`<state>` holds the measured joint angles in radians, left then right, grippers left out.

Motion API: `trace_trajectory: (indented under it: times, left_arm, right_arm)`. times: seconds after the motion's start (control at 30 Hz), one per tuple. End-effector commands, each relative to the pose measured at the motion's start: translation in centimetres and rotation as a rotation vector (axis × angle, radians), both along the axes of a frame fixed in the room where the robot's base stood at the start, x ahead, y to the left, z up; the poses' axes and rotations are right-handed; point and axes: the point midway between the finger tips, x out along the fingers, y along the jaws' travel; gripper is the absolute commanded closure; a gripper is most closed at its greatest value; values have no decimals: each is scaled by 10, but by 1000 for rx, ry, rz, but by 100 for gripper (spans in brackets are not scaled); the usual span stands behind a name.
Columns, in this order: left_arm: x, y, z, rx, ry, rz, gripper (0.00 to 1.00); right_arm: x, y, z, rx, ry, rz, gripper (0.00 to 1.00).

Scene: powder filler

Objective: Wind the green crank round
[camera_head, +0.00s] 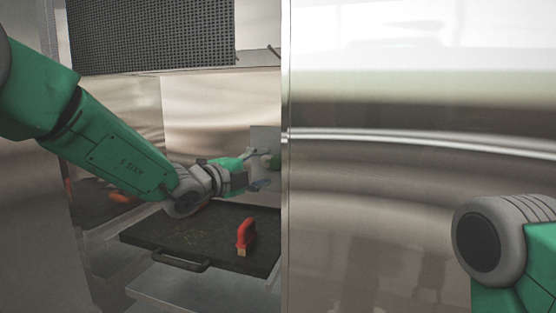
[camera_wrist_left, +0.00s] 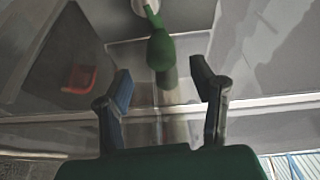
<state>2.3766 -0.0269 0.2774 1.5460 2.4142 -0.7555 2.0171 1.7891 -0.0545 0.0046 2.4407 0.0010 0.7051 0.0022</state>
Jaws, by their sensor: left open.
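The green crank (camera_wrist_left: 160,48) shows at the top middle of the left wrist view, with its narrow arm running up to a pale round hub (camera_wrist_left: 146,6) on a grey plate. In the head view the crank (camera_head: 274,161) is a small green shape at the edge of the metal panel. My left gripper (camera_wrist_left: 160,88) is open, with its two fingers apart on either side below the crank's knob and nothing between them. In the head view my left gripper (camera_head: 262,168) reaches into the recess, close to the crank. My right gripper is out of view; only part of the right arm shows.
A black tray (camera_head: 190,238) with a front handle lies below my left arm. A large shiny metal panel (camera_head: 400,180) fills the right side and borders the recess. A perforated dark grid (camera_head: 150,35) hangs above.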

Motion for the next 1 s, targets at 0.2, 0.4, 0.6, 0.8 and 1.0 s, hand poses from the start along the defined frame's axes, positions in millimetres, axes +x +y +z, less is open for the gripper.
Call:
trace_trajectory:
  times: [0.2, 0.4, 0.6, 0.8, 1.0]
  left_arm:
    - [29, -25, 0, 4, 0, -1, 49]
    - [41, -34, -1, 0, 0, 0, 49]
    - [44, -38, -1, 1, 0, 0, 49]
    - [44, -38, -1, 1, 0, 0, 67]
    - [44, -38, -2, 1, 1, 0, 98]
  right_arm:
    - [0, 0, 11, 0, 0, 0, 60]
    - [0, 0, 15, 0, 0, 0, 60]
    - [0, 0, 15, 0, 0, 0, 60]
    - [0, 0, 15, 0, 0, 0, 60]
    - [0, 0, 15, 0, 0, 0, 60]
